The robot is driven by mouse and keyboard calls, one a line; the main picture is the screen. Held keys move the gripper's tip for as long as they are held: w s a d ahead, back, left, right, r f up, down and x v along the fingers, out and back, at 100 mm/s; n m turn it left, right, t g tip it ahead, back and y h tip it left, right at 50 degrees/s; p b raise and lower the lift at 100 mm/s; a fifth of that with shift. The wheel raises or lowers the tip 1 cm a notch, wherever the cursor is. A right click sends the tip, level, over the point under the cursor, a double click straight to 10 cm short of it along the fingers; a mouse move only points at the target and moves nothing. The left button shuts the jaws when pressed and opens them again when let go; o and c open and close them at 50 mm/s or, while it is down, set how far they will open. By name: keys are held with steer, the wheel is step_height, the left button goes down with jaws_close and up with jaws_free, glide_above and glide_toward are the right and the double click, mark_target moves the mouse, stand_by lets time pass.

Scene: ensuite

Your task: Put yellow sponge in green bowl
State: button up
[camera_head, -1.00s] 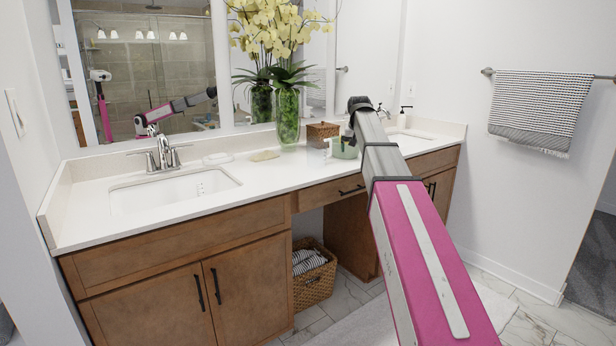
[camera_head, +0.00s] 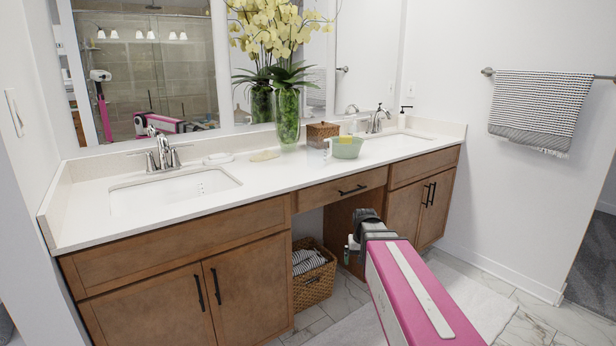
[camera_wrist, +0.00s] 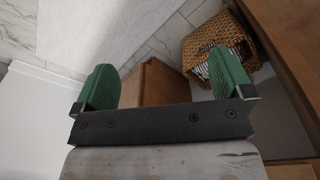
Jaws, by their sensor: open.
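The green bowl (camera_head: 346,149) stands on the white countertop, right of the vase, with a pale piece at its left rim. A flat, pale yellow thing that looks like the yellow sponge (camera_head: 264,155) lies on the countertop left of the vase. My gripper (camera_head: 349,248) is below countertop height, in front of the vanity's knee opening, away from both. In the wrist view my gripper (camera_wrist: 164,78) has its two green fingers wide apart with nothing between them. The bowl and the sponge are outside the wrist view.
A tall glass vase (camera_head: 287,120) of yellow flowers stands between sponge and bowl. A brown box (camera_head: 322,134) is beside it, and a white dish (camera_head: 217,158) lies left of the sponge. A wicker basket (camera_head: 315,281) sits on the floor under the counter. The countertop's front strip is clear.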

steer(key=s+f+g, duration=0.1)
steer(key=s+f, duration=0.7)
steer(key=s, duration=0.4)
steer(key=shift+s+f, duration=0.15)
steer(key=shift+f, duration=0.15)
stand_by(0.3)
